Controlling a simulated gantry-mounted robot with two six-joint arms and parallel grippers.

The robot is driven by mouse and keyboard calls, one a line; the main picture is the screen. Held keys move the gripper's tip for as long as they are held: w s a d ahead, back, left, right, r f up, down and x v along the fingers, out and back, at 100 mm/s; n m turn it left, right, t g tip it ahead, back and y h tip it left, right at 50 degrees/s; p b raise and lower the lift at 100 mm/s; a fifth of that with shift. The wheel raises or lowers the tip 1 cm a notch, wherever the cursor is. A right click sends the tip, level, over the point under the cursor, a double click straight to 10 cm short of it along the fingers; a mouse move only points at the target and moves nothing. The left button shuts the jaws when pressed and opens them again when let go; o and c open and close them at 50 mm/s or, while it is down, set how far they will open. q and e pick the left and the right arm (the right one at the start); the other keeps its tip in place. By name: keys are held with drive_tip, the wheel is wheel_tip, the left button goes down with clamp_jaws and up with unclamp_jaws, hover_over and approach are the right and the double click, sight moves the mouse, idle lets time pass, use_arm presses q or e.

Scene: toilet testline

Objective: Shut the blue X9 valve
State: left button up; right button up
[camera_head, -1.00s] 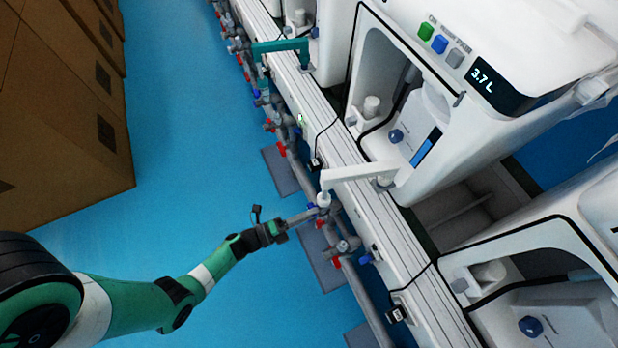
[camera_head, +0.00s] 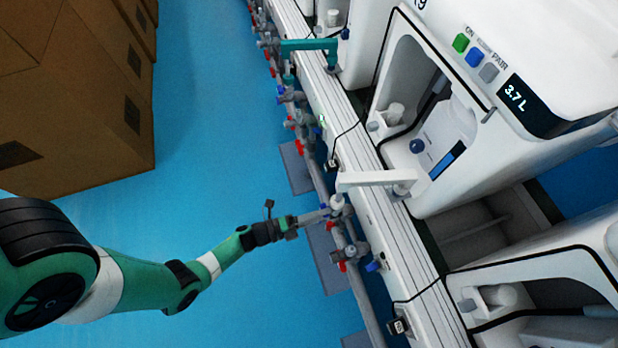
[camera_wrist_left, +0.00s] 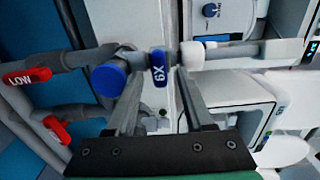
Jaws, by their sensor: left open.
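The blue X9 valve handle (camera_wrist_left: 158,68) shows in the left wrist view on a grey pipe, its label upside down. In the head view the valve's place is small and partly hidden by my fingertips. My left gripper (camera_head: 322,215) reaches in from the left to the pipe line. In the left wrist view my left gripper (camera_wrist_left: 160,80) is open, with one finger on each side of the blue handle. I cannot tell whether either finger touches it. My right gripper is not in view.
A round blue knob (camera_wrist_left: 108,80) sits left of the handle. Red LOW handles (camera_wrist_left: 27,77) are farther left. A white arm-shaped pipe (camera_head: 375,179) overhangs the line from the white test machine (camera_head: 475,175). Brown boxes (camera_head: 85,95) stand left; blue floor (camera_head: 210,120) between is clear.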

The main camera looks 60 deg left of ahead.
use_arm(q)
drive_tip(key=s+a+p, duration=0.2)
drive_tip(key=s, duration=0.9)
drive_tip(key=shift+s, duration=0.2)
idle(0.4)
